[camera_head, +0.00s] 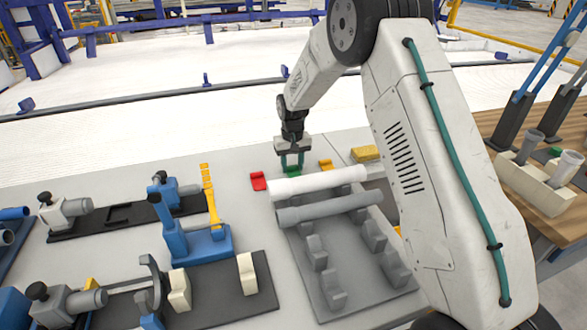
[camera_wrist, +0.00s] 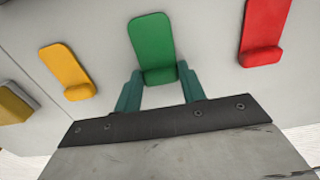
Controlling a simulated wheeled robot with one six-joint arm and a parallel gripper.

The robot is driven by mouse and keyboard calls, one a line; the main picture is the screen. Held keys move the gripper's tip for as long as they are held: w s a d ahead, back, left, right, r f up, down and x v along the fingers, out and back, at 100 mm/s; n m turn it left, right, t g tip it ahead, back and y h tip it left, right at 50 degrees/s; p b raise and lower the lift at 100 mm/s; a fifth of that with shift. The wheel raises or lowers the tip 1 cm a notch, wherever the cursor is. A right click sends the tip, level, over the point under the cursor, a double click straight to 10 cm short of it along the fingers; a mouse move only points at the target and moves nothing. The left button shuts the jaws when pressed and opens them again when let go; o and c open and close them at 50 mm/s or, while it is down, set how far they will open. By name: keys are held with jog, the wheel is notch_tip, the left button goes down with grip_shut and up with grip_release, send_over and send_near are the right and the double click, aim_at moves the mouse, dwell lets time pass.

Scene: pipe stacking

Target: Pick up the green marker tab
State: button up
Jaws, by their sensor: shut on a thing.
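The green marker tab (camera_wrist: 152,40) is in the middle of the wrist view, a flat rounded plate with a thicker foot at its near end. My gripper (camera_wrist: 160,82) has its two teal fingers on either side of that foot and is shut on it. In the head view my gripper (camera_head: 292,161) points down at the table just behind the white pipe, with the green tab (camera_head: 292,171) between its fingertips. I cannot tell whether the tab is clear of the surface.
A red tab (camera_head: 258,181) lies left of my gripper and a yellow tab (camera_head: 326,165) right of it. A white pipe (camera_head: 318,183) and a grey pipe (camera_head: 328,207) lie in front on a grey rack (camera_head: 337,284). A yellow block (camera_head: 365,153) is farther right.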

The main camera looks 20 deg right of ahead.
aim_at(293, 167)
notch_tip(293, 167, up, 18)
dwell(0.5)
dwell(0.4)
